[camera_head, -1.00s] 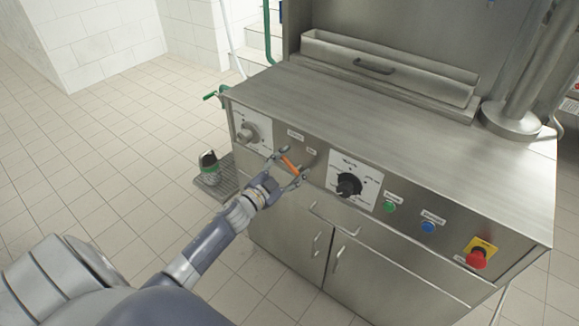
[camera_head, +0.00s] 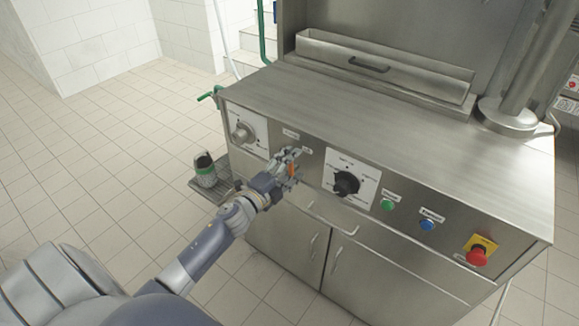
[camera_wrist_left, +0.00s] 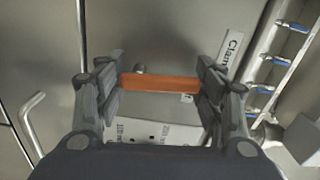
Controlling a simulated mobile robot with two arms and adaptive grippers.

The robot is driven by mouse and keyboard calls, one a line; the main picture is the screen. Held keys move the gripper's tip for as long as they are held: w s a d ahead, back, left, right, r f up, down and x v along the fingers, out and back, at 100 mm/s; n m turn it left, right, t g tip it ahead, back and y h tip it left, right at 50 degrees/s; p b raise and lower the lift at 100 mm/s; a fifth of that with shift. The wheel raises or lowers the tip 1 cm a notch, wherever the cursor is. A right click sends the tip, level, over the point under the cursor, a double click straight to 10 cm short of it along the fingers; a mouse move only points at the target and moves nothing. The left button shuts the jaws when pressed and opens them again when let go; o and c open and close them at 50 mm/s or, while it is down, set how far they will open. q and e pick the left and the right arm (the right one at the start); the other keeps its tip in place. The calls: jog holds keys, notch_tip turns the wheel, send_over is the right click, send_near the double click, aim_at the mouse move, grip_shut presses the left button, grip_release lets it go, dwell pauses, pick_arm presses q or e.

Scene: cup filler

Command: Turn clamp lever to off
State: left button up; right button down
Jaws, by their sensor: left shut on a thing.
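The orange clamp lever (camera_head: 291,169) is on the steel front panel of the machine, between the grey knob and the black knob. In the left wrist view the lever (camera_wrist_left: 160,84) is a straight orange bar running across between the two fingers. My left gripper (camera_head: 288,163) is shut on the lever, with a finger at each of its ends. The fingers hide part of the lever in the head view. A label reading "Clam…" (camera_wrist_left: 229,55) shows beside it in the wrist view. My right gripper is not in view.
The grey knob (camera_head: 242,132) is left of the lever. The black knob (camera_head: 346,183), green button (camera_head: 387,204), blue button (camera_head: 427,224) and red emergency stop (camera_head: 477,256) are to its right. A cabinet handle (camera_head: 332,218) sticks out below. A cup (camera_head: 205,172) stands on a side tray.

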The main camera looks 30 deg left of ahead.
pick_arm(q)
jog(key=shift+d+m, duration=0.15)
jog(key=shift+m, duration=0.45)
jog(key=o, duration=1.1)
jog(key=shift+c, duration=0.2)
jog(key=shift+s, duration=0.1)
jog(key=s, duration=1.1)
jog(key=shift+s+a, duration=0.4)
jog(key=shift+a, duration=0.05)
